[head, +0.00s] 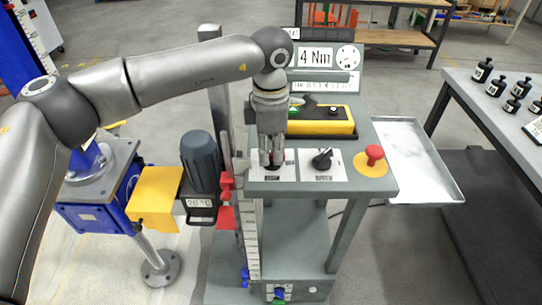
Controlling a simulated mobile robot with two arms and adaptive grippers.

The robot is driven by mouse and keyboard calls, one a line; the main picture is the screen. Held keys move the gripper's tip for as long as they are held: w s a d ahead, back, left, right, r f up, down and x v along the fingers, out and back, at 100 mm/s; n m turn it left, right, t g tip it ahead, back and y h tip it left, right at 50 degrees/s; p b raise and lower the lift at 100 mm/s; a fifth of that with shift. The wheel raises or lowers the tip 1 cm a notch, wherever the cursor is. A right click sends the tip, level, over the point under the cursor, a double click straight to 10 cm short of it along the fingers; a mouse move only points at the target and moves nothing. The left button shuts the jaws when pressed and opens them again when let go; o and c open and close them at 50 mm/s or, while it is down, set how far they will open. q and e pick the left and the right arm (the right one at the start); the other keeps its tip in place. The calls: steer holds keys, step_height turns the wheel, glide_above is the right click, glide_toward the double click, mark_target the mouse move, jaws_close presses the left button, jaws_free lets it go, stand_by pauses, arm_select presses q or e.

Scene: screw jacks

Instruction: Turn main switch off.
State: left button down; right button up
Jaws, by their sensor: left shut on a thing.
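My left gripper (272,160) points down over the left end of the grey control panel. It is shut on a dark rotary knob (272,166) on a white label plate; the gripper hides most of this knob, and the label text is too small to read. I cannot tell which way the knob is turned. To its right is a second black rotary switch (322,158) on its own white plate (323,172). Further right is a red mushroom button (374,153) on a yellow disc. My right gripper is not in view.
Behind the knobs lies a yellow and black device (320,122) below a "4 Nm" sign (315,57). A metal tray (408,160) is at the right. A grey motor (199,160) is left of the panel.

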mark_target(271, 154)
arm_select(q)
steer(key=shift+m, duration=0.6)
steer(key=shift+w, duration=0.1)
steer(key=c, duration=1.5)
jaws_free()
step_height(271, 154, up, 12)
steer(key=shift+r, duration=0.1)
